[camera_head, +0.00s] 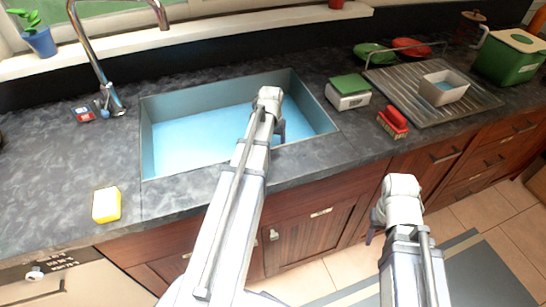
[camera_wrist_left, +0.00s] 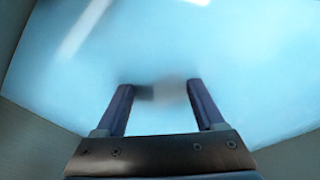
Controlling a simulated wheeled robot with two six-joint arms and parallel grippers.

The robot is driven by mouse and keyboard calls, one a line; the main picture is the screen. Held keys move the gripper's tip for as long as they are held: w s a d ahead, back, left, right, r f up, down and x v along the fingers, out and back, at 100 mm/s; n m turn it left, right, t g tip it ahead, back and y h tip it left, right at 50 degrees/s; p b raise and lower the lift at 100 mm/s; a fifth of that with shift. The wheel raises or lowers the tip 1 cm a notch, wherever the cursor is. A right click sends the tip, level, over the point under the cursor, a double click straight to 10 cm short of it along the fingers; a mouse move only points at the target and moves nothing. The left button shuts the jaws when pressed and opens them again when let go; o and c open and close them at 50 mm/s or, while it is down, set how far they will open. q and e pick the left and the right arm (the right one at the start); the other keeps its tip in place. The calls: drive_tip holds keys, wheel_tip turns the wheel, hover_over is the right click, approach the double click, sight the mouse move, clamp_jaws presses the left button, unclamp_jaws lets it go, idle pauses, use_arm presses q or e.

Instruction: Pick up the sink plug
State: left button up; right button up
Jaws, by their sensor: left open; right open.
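The sink (camera_head: 147,145) holds pale blue water. My left gripper (camera_head: 280,131) reaches into it, pointing down near its right part. In the left wrist view its two fingers (camera_wrist_left: 160,87) are spread apart over the blue water. A blurred grey and dark patch (camera_wrist_left: 170,93) shows between the fingertips; it may be the sink plug under the water, but I cannot tell for sure. I cannot make out the plug in the head view. My right gripper (camera_head: 371,232) hangs in front of the counter, empty, away from the sink.
The tap (camera_head: 98,60) stands at the sink's back left. A yellow sponge (camera_head: 106,205) lies left of the sink. A green-and-white box (camera_head: 348,92), a red brush (camera_head: 393,121) and a drying rack (camera_head: 415,100) with a grey container (camera_head: 443,88) stand to the right.

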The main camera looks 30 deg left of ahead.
use_arm(q)
drive_tip(key=shift+f, duration=0.2)
clamp_jaws()
idle(0.5)
